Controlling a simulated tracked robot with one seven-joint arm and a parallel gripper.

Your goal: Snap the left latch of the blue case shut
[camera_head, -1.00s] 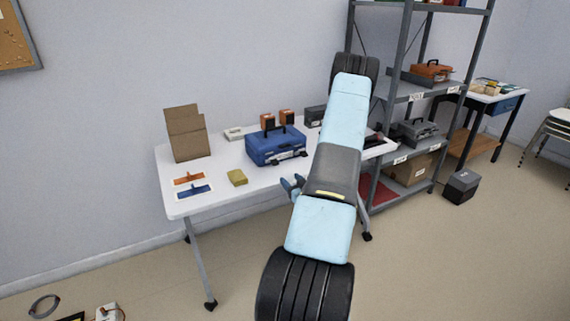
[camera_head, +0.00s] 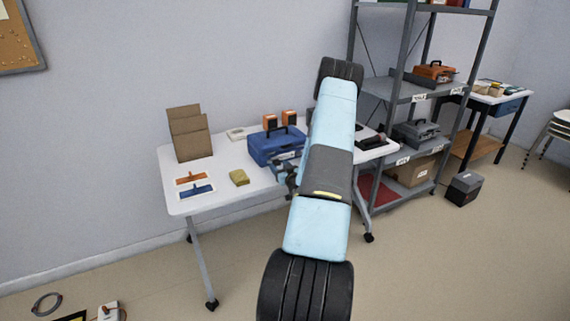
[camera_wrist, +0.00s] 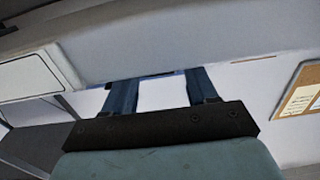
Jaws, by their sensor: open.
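The blue case (camera_head: 266,149) stands closed-looking on the white table (camera_head: 213,177), its handle on top. Its right part is hidden behind my arm. My gripper (camera_head: 281,166) is at the case's front side; in the head view I cannot tell whether it touches. The latches are too small or covered, so I cannot tell their state. In the wrist view my gripper (camera_wrist: 162,88) shows two blue-grey fingers, apart with nothing seen between them. A thin blue sliver lies beyond the fingertips, too little to identify.
Two orange-and-black boxes (camera_head: 270,121) are behind the case. Grey shelving (camera_head: 405,90) stands right.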

